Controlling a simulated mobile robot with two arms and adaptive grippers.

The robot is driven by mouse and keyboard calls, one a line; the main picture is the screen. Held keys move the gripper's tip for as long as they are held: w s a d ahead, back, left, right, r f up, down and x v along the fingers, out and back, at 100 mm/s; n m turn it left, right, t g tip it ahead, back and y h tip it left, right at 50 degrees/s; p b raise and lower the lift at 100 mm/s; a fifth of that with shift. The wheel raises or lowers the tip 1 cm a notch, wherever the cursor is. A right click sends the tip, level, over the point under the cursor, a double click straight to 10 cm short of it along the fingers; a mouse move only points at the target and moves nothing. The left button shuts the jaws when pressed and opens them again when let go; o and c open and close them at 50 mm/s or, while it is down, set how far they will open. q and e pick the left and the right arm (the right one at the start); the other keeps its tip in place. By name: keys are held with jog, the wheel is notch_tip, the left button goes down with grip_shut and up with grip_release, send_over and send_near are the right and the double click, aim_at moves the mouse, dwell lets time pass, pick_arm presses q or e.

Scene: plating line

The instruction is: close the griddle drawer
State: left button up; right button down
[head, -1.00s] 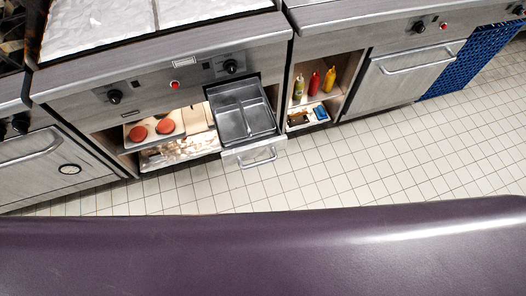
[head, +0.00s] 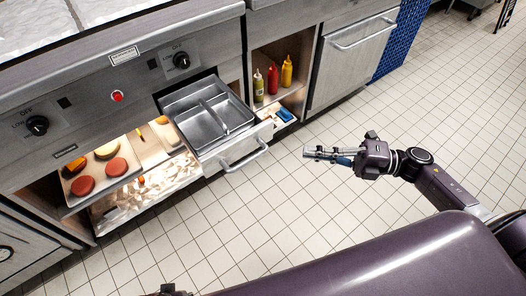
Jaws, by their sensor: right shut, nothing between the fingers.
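The griddle drawer (head: 236,147) is pulled out from under the griddle front. It is a steel drawer with a divided metal pan (head: 212,116) inside and a bar handle (head: 246,157) on its front. My right gripper (head: 309,153) is shut and empty, out over the floor to the right of the drawer front. Its fingers point left toward the drawer, with a clear gap between them and the handle. My left gripper does not show; only a small dark part appears at the bottom edge.
Left of the drawer, an open lit bay holds a tray (head: 103,186) with red patties and other food. Right of it, a shelf holds sauce bottles (head: 273,79). Knobs (head: 37,125) project from the griddle front. The tiled floor (head: 400,130) is clear.

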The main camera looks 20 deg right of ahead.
send_near(249, 137)
jog(key=s+a, duration=0.1)
jog(key=a, duration=0.3)
jog(key=shift+w+a+r, duration=0.1)
jog(key=shift+w+a, duration=0.15)
jog(key=shift+w, duration=0.25)
jog(key=shift+w+a+r, duration=0.1)
jog(key=shift+w+a, duration=0.1)
jog(key=shift+w, duration=0.3)
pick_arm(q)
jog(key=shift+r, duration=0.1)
pick_arm(e)
jog(key=shift+w+a, duration=0.25)
jog(key=shift+w, duration=0.5)
